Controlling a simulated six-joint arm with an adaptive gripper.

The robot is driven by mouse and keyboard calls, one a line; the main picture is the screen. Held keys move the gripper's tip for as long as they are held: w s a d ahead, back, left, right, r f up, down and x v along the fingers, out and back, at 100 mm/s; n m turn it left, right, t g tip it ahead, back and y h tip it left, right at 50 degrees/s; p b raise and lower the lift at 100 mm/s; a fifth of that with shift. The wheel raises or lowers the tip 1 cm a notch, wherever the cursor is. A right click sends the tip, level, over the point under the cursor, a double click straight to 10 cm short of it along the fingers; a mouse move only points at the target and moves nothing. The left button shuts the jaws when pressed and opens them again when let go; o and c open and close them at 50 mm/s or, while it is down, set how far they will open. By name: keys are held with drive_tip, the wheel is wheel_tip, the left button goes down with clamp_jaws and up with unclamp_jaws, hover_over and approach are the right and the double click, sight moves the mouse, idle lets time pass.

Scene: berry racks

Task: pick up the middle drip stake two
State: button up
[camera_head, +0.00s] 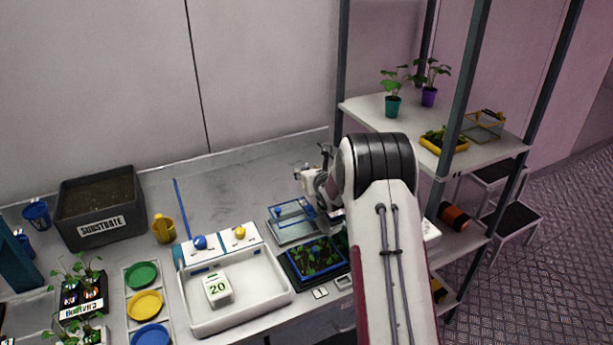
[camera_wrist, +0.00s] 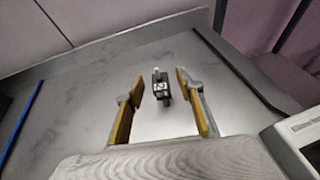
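A small dark piece (camera_wrist: 161,91) with a pale mark on its face and a light tip stands on the grey worktop in the wrist view. It looks like the drip stake, but it is too small to read its mark surely. My gripper (camera_wrist: 159,80) is open, its two yellow-padded fingers apart on either side of the piece in the picture. I see a gap on both sides and no contact. In the head view my gripper (camera_head: 316,181) is over the back of the worktop, partly hidden by my arm. I cannot make out the piece there.
A long blue rod (camera_wrist: 21,125) lies at the left. A pale device with a display (camera_wrist: 304,132) is at the lower right. In the head view a clear blue-trimmed box (camera_head: 287,232), a seedling tray (camera_head: 316,258) and a white basin (camera_head: 262,296) stand nearby. A shelf rack (camera_head: 365,112) is at the right.

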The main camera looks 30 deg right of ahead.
drive_tip(key=shift+x, duration=0.8)
drive_tip(key=c, duration=0.9)
